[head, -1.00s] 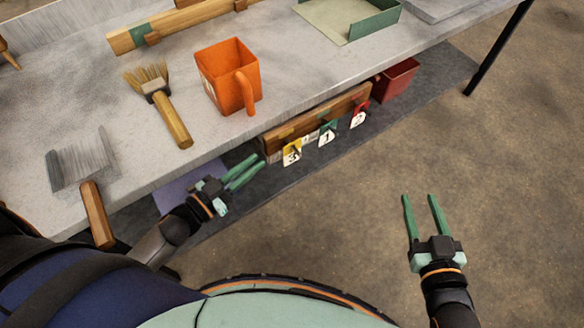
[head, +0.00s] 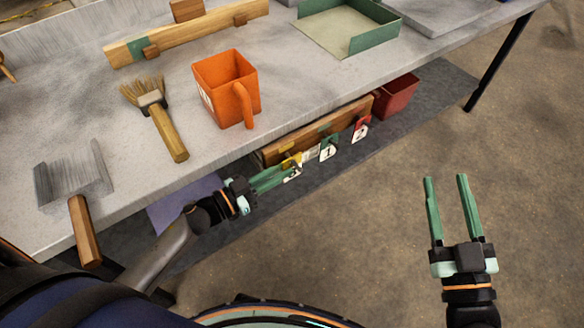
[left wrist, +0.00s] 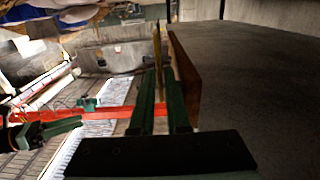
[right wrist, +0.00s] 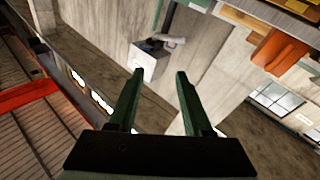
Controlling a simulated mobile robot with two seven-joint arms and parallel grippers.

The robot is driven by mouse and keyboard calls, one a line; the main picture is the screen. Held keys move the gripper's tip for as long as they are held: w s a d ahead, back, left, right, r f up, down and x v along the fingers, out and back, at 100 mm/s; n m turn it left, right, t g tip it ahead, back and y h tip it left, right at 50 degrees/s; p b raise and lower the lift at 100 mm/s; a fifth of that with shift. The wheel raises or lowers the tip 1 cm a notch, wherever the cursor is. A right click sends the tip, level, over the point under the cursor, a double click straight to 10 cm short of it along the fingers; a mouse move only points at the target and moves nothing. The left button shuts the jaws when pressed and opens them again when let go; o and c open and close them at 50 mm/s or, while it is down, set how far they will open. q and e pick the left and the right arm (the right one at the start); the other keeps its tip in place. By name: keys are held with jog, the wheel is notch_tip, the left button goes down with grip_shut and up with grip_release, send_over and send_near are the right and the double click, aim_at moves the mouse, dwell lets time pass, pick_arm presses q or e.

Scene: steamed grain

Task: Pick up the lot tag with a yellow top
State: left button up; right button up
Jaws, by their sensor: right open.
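The lot tag with a yellow top (head: 290,163) hangs first from the left on a wooden rail under the bench's front edge; its lower part is white with a black mark. My left gripper (head: 288,174) is at this tag, with its green fingertips overlapping it. In the left wrist view a thin yellowish tag (left wrist: 157,42) shows edge-on between the fingertips (left wrist: 160,76). A narrow gap remains between the fingers; contact is unclear. My right gripper (head: 447,180) is open and empty over the floor, away from the bench.
A green-topped tag (head: 328,150) and a red-topped tag (head: 360,130) hang further right on the wooden rail (head: 320,131). A red bin (head: 397,96) is beyond. An orange jug (head: 222,85), a brush (head: 160,115) and a scraper (head: 75,180) are on the bench. Floor at right is clear.

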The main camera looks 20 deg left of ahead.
aim_at(292, 164)
pick_arm(q)
jog(key=x, duration=0.3)
jog(key=shift+w+d+b, duration=0.2)
jog(key=shift+d+b, duration=0.05)
jog(key=shift+b, duration=0.05)
pick_arm(e)
jog(key=shift+n+t+y, duration=0.7)
jog(key=shift+t+y, duration=0.2)
jog(key=r, duration=0.2)
jog(key=s+r, duration=0.1)
jog(key=r, duration=0.1)
jog(key=shift+a+r, duration=0.2)
jog(key=shift+r, duration=0.2)
pick_arm(q)
grip_shut()
